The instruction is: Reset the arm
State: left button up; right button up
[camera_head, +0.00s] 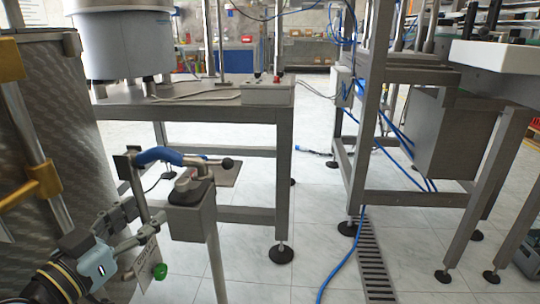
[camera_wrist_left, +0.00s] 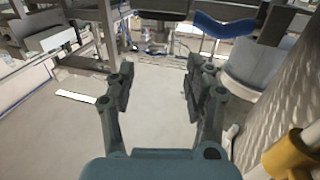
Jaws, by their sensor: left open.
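My left arm comes in from the lower left in the head view. Its gripper (camera_head: 143,222) is beside a grey post-mounted box (camera_head: 191,215) and the curved silver panel (camera_head: 60,120). In the left wrist view the gripper's two dark fingers (camera_wrist_left: 158,88) stand wide apart with only floor and background between them. It holds nothing. My right arm and gripper are not in either view.
A bent handle with a blue sleeve (camera_head: 158,155) is near the gripper; a blue part also shows in the wrist view (camera_wrist_left: 222,27). A steel table (camera_head: 215,108) carries a round feeder bowl (camera_head: 125,42). Metal frames stand right. A floor grate (camera_head: 372,255) lies between; tiles are partly clear.

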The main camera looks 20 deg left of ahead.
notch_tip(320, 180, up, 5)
jog(key=p, duration=0.7)
pick_arm(q)
jog(key=s+f+g+y+p, duration=0.15)
jog(key=s+f+g, duration=0.35)
jog(key=f, duration=0.6)
jog(key=s+f+g+p, duration=0.3)
jog(key=s+f, duration=0.4)
jog(key=f, duration=0.4)
jog(key=s+d+f+g, duration=0.1)
jog(key=s+f+g, duration=0.2)
jog(key=s, duration=0.6)
jog(key=s+d+f+g+p, duration=0.1)
jog(key=s+f+g, duration=0.2)
jog(key=s, duration=0.7)
jog(key=s+d+f+g, duration=0.2)
jog(key=s+f, duration=0.4)
jog(key=s, duration=0.3)
jog(key=shift+s+f+g, duration=0.15)
jog(key=shift+s+g, duration=0.25)
jog(key=shift+g, duration=0.4)
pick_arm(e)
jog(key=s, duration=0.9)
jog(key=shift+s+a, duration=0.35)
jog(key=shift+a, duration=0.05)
pick_arm(q)
jog(key=shift+w, duration=0.1)
